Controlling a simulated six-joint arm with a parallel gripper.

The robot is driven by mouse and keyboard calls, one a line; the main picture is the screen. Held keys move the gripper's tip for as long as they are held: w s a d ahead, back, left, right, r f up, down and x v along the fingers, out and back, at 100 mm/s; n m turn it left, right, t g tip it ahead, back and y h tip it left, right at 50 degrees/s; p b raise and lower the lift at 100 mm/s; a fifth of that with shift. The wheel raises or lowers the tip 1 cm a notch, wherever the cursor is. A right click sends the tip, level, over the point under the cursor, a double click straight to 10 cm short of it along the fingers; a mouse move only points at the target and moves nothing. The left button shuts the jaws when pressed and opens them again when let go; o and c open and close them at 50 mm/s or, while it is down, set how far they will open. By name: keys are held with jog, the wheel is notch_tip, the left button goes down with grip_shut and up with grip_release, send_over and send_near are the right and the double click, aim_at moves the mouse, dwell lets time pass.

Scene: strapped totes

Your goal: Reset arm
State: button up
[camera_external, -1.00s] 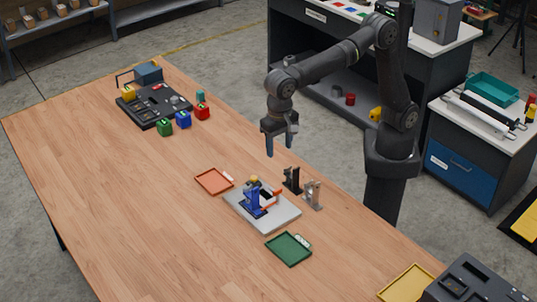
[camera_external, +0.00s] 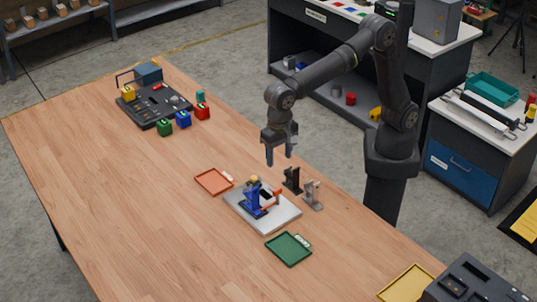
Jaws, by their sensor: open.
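My gripper (camera_external: 280,160) hangs above the wooden table, pointing down, with its fingers apart and nothing between them. It is above and behind a grey plate (camera_external: 284,220) that carries a blue fixture (camera_external: 252,198) with a yellowish top and an orange part beside it. A black stand (camera_external: 292,180) and a grey stand (camera_external: 313,195) are just right of the plate, below the gripper. Small details of the fixture are too small to make out.
An orange tray (camera_external: 213,181) and a green tray (camera_external: 289,249) lie on either side of the plate. A yellow tray (camera_external: 405,283) is at the near right. The table's left part is clear.

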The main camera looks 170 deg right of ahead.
aim_at(279, 189)
notch_tip(279, 189, down, 13)
jog(key=shift+f, duration=0.15)
dwell(0.5)
notch_tip(279, 189, up, 17)
notch_tip(279, 189, down, 17)
jog(key=shift+f, duration=0.1)
jog(key=n, duration=0.4)
jog(key=shift+s, duration=0.1)
jog(key=n, duration=0.4)
jog(key=shift+n, duration=0.3)
jog(key=n, duration=0.4)
jog(key=shift+s+n, duration=0.15)
jog(key=shift+n, duration=2.05)
